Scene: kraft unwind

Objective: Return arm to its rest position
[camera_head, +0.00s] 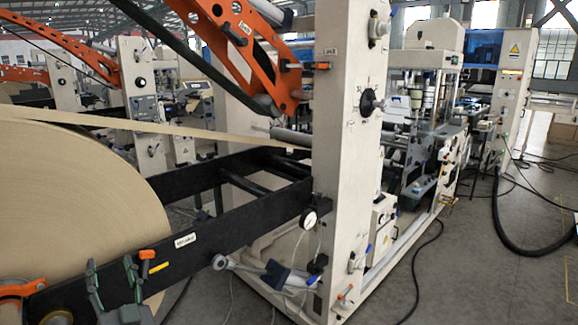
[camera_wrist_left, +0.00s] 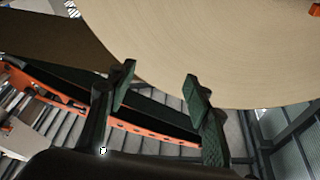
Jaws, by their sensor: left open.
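My left gripper (camera_head: 114,278) is at the lower left of the head view, in front of the black frame beam (camera_head: 225,225) and near the lower right edge of the large kraft paper roll (camera_head: 80,195). Its two dark green fingers stand apart with nothing visible between them. In the left wrist view the open fingers (camera_wrist_left: 159,80) show against the roll (camera_wrist_left: 215,45), with an orange arm (camera_wrist_left: 140,127) behind them. I cannot tell the exact gap between fingers and roll. My right gripper is in neither view.
A cream machine column (camera_head: 345,150) with a gauge (camera_head: 310,219) stands right of the beam. A paper web (camera_head: 180,131) runs from the roll toward it. An orange arm (camera_head: 262,55) hangs above. Hoses (camera_head: 510,235) lie on the otherwise clear floor (camera_head: 480,285) at right.

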